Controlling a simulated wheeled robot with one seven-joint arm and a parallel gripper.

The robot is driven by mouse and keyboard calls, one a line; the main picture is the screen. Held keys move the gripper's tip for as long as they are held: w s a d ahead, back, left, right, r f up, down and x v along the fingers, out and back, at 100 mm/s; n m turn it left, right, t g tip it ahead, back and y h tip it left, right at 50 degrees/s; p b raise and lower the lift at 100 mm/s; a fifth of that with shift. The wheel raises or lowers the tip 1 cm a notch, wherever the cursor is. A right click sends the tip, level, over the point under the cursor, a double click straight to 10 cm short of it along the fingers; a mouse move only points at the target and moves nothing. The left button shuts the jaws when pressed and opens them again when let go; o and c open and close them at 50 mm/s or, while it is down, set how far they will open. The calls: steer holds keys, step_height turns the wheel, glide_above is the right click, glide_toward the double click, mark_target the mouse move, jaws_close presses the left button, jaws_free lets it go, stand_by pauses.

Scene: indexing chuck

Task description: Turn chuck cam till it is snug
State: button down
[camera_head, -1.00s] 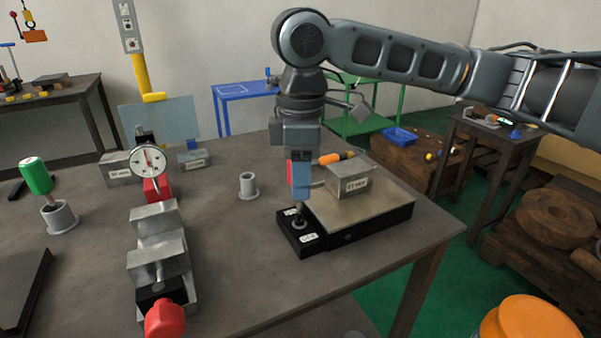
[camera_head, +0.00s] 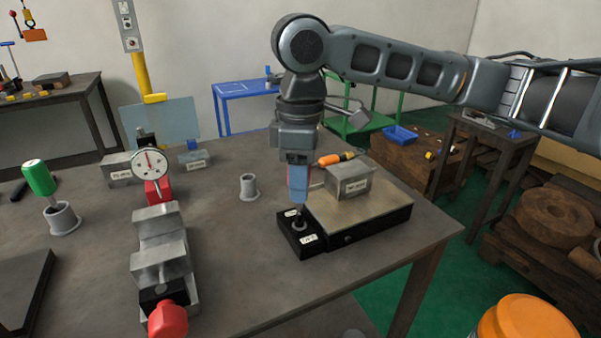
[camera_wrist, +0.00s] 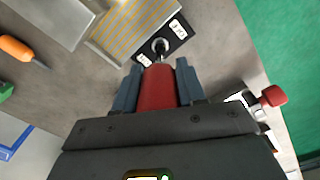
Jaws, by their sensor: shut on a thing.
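The chuck (camera_head: 372,214) is a flat plate on a black base near the table's right front. At its left end a black block (camera_head: 318,247) with two white labels holds the round cam socket (camera_head: 299,224). In the wrist view the socket (camera_wrist: 160,46) shows as a metal ring between the labels. My gripper (camera_head: 298,190) is upright above it. In the wrist view my gripper (camera_wrist: 157,85) is shut on a red handle (camera_wrist: 158,90), whose metal shank reaches the socket. How deep the shank sits is hidden.
A labelled steel block (camera_head: 349,180) stands on the chuck, close to my gripper. An orange-handled tool (camera_head: 337,158) lies behind. A vise (camera_head: 163,250) with a red knob, a dial gauge (camera_head: 149,163) and a grey cup (camera_head: 249,187) stand left. Table between is clear.

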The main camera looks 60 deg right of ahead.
steer(key=shift+m+p, duration=0.45)
steer(key=shift+m, duration=0.45)
steer(key=shift+m+p, duration=0.35)
steer(key=shift+m, duration=0.05)
steer(key=shift+m+p, duration=0.75)
steer(key=shift+m, duration=0.25)
steer(key=shift+a+m+p, duration=0.1)
steer(key=shift+m+p, duration=0.6)
steer(key=shift+m, duration=0.2)
steer(key=shift+m+p, duration=0.8)
steer(key=shift+m, duration=0.3)
